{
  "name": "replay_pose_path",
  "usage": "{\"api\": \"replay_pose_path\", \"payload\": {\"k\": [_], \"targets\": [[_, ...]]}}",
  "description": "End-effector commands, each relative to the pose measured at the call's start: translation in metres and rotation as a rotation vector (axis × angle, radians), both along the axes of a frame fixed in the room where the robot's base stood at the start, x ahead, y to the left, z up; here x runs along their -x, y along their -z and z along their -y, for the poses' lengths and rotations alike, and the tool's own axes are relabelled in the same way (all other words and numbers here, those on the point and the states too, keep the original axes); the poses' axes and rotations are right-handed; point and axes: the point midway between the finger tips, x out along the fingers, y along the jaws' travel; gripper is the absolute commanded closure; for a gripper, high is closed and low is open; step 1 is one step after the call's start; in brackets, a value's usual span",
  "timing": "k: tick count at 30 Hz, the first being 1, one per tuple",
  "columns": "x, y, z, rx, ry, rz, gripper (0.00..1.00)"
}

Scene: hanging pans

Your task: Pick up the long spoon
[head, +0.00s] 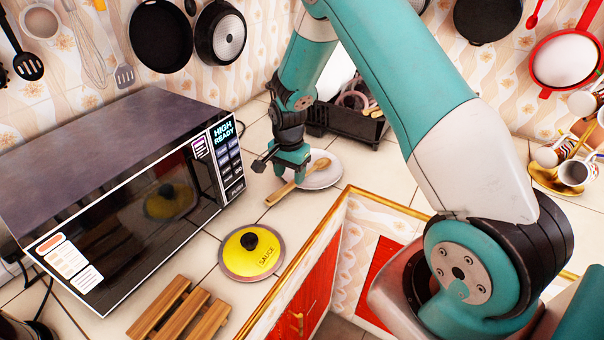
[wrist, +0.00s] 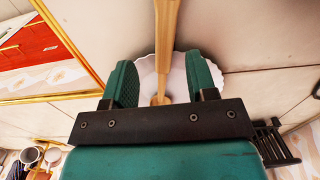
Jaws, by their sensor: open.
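The long wooden spoon (head: 289,190) lies with one end on a white plate (head: 324,176) and the other reaching out over the counter tiles to the left. My gripper (head: 283,172) is above the spoon at the plate's left edge, pointing down. In the wrist view, the spoon (wrist: 167,32) runs between my two green fingers (wrist: 157,85), which stand open on either side of it. The white plate (wrist: 148,72) shows behind the fingers. The part of the spoon nearest my gripper's body is hidden by the dark bracket. I cannot tell the exact height between fingers and spoon.
A microwave (head: 130,190) stands on the left. A dark dish rack (head: 347,122) stands behind the plate. A mug stand (head: 560,178) is at right. Pans (head: 160,37) hang on the wall.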

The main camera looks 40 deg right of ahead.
Motion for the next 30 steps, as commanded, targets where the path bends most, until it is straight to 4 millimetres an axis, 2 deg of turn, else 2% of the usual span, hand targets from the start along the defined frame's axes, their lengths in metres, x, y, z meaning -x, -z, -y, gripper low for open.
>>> {"api": "replay_pose_path", "payload": {"k": [9,17,18,20,24,25,30], "targets": [[0.002,0.041,-0.002,-0.001,0.0,-0.004,0.48],[0.002,0.046,-0.002,-0.001,0.0,-0.001,0.48],[0.002,0.046,-0.002,-0.001,0.0,-0.001,0.5],[0.002,0.046,-0.002,-0.001,0.0,-0.001,0.64],[0.002,0.046,-0.002,-0.001,0.0,-0.001,0.96],[0.002,0.046,-0.002,-0.001,0.0,-0.001,0.99],[0.002,0.046,-0.002,-0.001,0.0,-0.001,0.99]]}}
